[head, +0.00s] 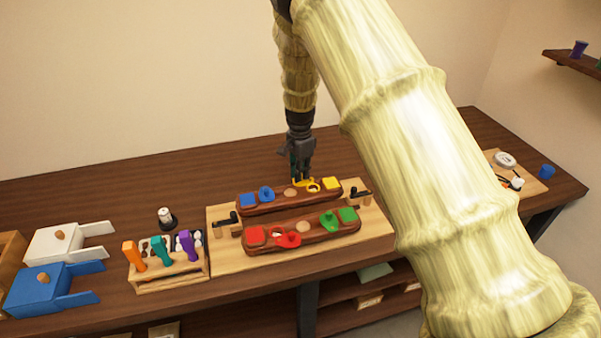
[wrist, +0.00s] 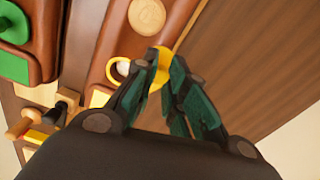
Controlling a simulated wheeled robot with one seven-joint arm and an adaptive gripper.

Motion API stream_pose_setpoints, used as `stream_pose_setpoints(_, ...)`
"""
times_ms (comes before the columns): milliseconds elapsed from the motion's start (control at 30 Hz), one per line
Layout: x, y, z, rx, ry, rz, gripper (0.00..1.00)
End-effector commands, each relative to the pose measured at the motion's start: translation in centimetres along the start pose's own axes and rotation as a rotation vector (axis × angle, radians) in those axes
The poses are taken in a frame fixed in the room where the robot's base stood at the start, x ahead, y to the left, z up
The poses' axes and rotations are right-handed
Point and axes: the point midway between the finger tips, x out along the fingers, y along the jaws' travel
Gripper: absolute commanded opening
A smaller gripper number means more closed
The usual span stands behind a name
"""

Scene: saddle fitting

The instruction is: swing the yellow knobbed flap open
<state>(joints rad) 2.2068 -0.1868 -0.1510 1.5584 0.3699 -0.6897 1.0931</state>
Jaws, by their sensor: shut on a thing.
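The yellow knobbed flap (wrist: 162,69) is between my fingertips at the edge of the rear brown block (wrist: 126,40) in the wrist view; its knob is hidden by the fingers. In the head view the flap (head: 303,182) shows as a small yellow strip at the block's far edge. Beside it a yellow ring (wrist: 113,72) shows a pale round thing inside; the ring (head: 314,188) also shows in the head view. My gripper (head: 301,176) points down and is shut on the flap (wrist: 166,65).
The rear block also carries a yellow square (head: 331,183), a blue flap (head: 266,193) and a blue square (head: 248,200). A front block (head: 305,233) holds red and green flaps. Black latches stand at the board's ends. Dark table (head: 200,190) behind is clear.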

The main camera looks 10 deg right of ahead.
Motion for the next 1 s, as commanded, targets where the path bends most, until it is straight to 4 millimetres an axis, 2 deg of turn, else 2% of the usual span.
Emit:
stream_pose_setpoints(300, -0.09, -0.34, -0.15, 0.088, 0.001, -0.001, 0.00)
stream_pose_setpoints(767, -0.10, -0.40, -0.21, 0.098, 0.001, -0.003, 0.00)
stream_pose_setpoints(800, -0.10, -0.40, -0.21, 0.098, 0.001, -0.003, 0.21)
stream_pose_setpoints(900, -0.09, -0.38, -0.20, 0.098, 0.001, -0.002, 0.38)
stream_pose_setpoints(1000, -0.05, -0.34, -0.18, 0.098, 0.001, -0.001, 0.38)
